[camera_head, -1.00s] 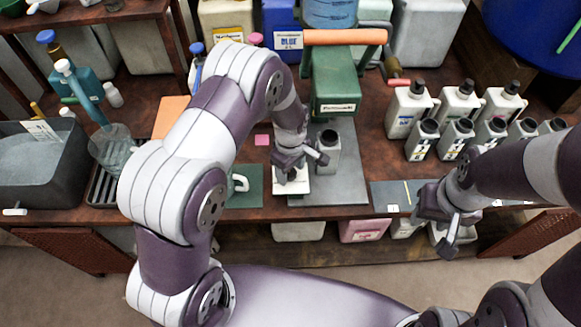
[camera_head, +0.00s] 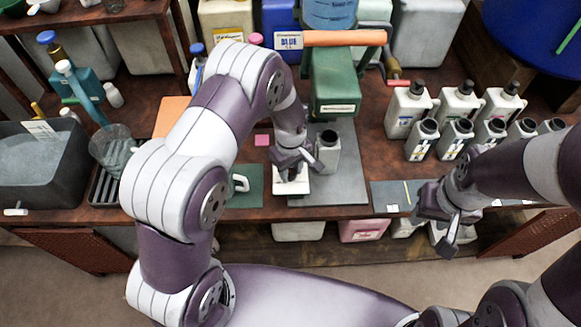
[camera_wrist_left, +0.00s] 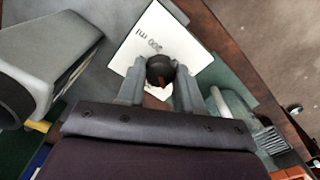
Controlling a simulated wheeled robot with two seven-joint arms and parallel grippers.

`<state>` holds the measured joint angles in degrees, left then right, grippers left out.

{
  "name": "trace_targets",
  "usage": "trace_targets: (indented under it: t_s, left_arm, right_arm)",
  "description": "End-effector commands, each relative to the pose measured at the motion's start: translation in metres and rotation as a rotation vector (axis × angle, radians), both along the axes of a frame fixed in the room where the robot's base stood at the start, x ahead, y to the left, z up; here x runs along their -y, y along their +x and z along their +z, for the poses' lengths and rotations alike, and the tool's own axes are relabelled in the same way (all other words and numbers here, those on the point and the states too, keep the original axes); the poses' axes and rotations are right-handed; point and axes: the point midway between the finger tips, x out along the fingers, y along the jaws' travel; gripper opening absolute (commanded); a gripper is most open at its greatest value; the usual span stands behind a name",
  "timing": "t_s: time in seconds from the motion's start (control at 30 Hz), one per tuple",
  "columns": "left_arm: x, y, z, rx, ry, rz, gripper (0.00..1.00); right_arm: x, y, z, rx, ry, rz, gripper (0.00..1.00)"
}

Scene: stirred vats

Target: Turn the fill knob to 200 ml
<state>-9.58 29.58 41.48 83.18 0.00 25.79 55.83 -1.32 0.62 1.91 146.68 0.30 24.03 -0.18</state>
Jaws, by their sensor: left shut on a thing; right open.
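A small black knob (camera_wrist_left: 161,69) with a red mark stands on a white dial plate (camera_wrist_left: 140,42). Printing on the plate ends in "00 ml"; the first digit is hard to read at this angle. My left gripper (camera_wrist_left: 160,92) points down and is shut on the knob, one finger on each side. In the head view the left gripper (camera_head: 290,163) hides the knob, and part of the white plate (camera_head: 292,187) shows below it. My right gripper (camera_head: 451,225) is open and empty at the front edge of the bench, far right of the plate.
A grey bottle (camera_head: 328,150) with a dark mouth stands close to the right of my left gripper, on a grey base plate (camera_head: 345,180) under a green machine (camera_head: 335,80). A green plate with a white handle (camera_head: 240,183) lies left. Several white bottles (camera_head: 408,108) stand at the right.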

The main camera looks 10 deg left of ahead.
Motion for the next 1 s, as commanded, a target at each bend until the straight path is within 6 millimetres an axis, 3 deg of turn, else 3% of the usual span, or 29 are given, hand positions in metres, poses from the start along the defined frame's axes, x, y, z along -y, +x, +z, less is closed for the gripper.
trace_targets:
  t_s: [0.6,1.0]
  left_arm:
    - [0.0001,0.0006,0.0015,0.001,-0.001,-0.578,0.05]
    - [0.0001,0.0006,0.0011,0.001,-0.001,-0.857,0.05]
  right_arm:
    - [0.0,0.0,0.0088,0.0,0.0,0.0,0.43]
    - [0.0,0.0,0.0113,0.0,0.0,0.0,0.43]
